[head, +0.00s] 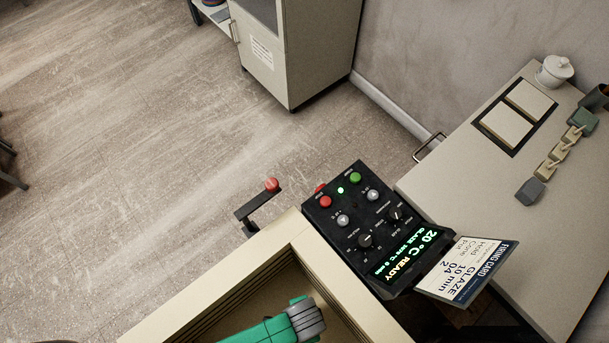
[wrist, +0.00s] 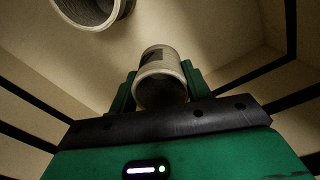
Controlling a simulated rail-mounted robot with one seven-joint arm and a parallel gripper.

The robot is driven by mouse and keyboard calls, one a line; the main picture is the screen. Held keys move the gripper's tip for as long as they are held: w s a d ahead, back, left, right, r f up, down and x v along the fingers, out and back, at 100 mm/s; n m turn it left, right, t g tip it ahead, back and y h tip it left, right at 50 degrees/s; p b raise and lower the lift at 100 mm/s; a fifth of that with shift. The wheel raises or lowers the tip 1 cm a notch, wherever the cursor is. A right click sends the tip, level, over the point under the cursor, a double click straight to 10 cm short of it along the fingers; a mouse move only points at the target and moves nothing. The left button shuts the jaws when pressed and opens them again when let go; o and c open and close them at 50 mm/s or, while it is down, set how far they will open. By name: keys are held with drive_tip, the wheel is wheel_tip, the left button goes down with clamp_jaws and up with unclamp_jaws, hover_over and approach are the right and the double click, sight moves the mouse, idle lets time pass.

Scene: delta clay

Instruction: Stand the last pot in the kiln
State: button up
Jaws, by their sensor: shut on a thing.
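The kiln (head: 290,252) is open at the top and fills the bottom of the head view, with pale thick walls and grooved inner sides. Part of my green and grey arm reaches down into it. In the wrist view my gripper (wrist: 159,74) is shut on a small pale grey cylindrical pot (wrist: 161,62) with a dark patch on its side. The pot's open mouth faces the camera. Another ribbed grey pot (wrist: 92,10) shows at the upper left, apart from the held one. The held pot's far end is hidden, so I cannot tell whether it touches the kiln floor.
Pale kiln walls (wrist: 238,50) with dark grooves surround my gripper. A black control panel (head: 365,225) reading READY and a firing card (head: 468,268) stand beside the kiln. A table (head: 465,185) at right holds a lidded white jar (head: 554,71) and tiles.

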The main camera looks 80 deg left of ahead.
wheel_tip(320, 180, down, 3)
drive_tip(key=shift+r+b, duration=0.1)
drive_tip(key=shift+b, duration=0.3)
drive_tip(key=shift+r, duration=0.15)
drive_tip(key=o, duration=1)
wheel_tip(320, 180, up, 12)
drive_tip(key=p, duration=0.5)
